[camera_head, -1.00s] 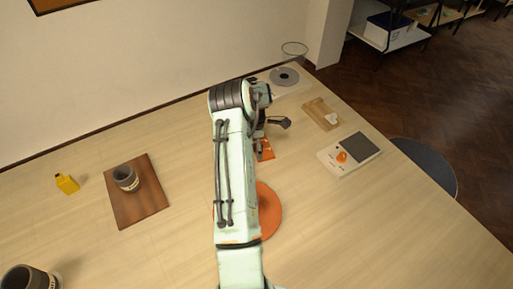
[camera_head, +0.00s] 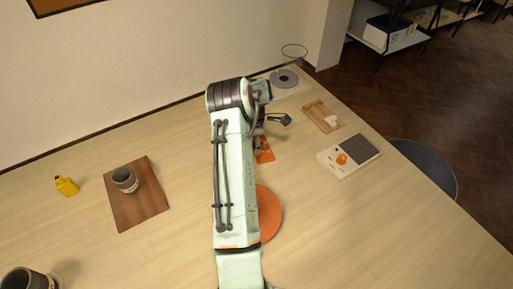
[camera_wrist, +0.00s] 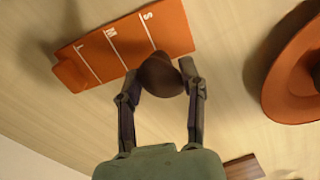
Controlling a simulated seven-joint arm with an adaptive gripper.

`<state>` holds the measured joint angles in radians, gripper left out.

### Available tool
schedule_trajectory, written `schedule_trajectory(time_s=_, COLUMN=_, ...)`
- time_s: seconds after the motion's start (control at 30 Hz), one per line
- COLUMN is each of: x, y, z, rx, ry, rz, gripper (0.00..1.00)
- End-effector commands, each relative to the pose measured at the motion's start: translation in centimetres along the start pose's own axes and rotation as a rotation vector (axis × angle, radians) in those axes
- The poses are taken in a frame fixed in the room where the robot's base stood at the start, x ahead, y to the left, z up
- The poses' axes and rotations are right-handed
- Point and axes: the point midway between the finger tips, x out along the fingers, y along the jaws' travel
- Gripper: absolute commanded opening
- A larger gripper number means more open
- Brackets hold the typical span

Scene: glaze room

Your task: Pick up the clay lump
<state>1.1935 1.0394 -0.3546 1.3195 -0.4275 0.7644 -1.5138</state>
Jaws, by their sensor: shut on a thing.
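The clay lump is a dark brown rounded lump (camera_wrist: 160,76), seen in the wrist view between the fingertips. My gripper (camera_wrist: 162,82) is shut on it, with one finger on each side. Behind the lump is a flat orange board (camera_wrist: 110,50) with white lines and the letters L, M and S. I cannot tell how far the lump is above it. In the head view, my arm hides most of my gripper and I cannot make out the lump; part of the orange board (camera_head: 266,156) shows beside the arm.
A round orange disc (camera_head: 268,212) lies near my arm. To the right are a scale (camera_head: 332,166) with an orange knob-like piece and a wooden tray (camera_head: 312,112) with a white item.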

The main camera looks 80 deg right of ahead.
Motion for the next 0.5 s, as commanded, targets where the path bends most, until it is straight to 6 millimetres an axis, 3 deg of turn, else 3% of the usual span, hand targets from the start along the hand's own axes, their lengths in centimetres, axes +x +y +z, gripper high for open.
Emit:
schedule_trajectory(time_s=0.07, x=-1.6, y=-0.2, z=-0.1, rx=-0.001, ry=-0.001, rz=0.004, gripper=0.02)
schedule_trajectory(time_s=0.3, x=-7.6, y=-5.3, z=-1.4, rx=0.0, ry=0.002, rz=0.005, gripper=0.02)
schedule_trajectory(time_s=0.5, x=-9.4, y=-10.1, z=-2.4, rx=-0.001, ry=0.003, rz=0.003, gripper=0.02)
